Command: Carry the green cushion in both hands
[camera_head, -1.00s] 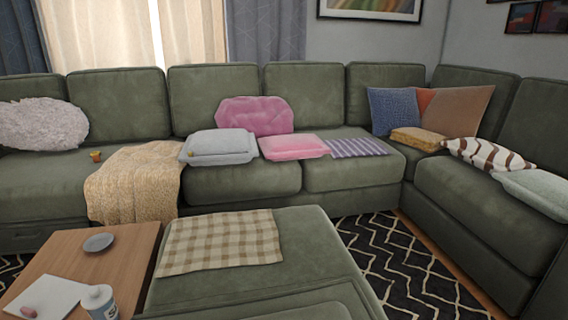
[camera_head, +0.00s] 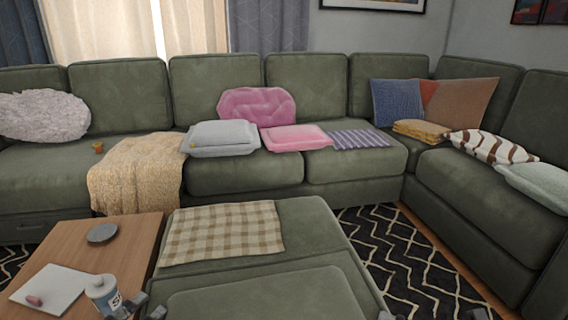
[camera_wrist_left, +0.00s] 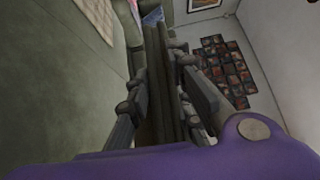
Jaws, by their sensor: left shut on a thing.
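The green cushion (camera_head: 270,298) shows at the bottom of the head view, in front of the green ottoman (camera_head: 310,236). Its lower part is cut off by the frame. My left gripper (camera_head: 146,307) is at its left edge, only partly in view. In the left wrist view, the fingers of my left gripper (camera_wrist_left: 165,105) are on both sides of the cushion's dark green edge (camera_wrist_left: 163,60) and shut on it.
A checked cloth (camera_head: 222,232) lies on the ottoman. The sectional (camera_head: 245,172) with several pillows stands behind. Patterned rug is open at right.

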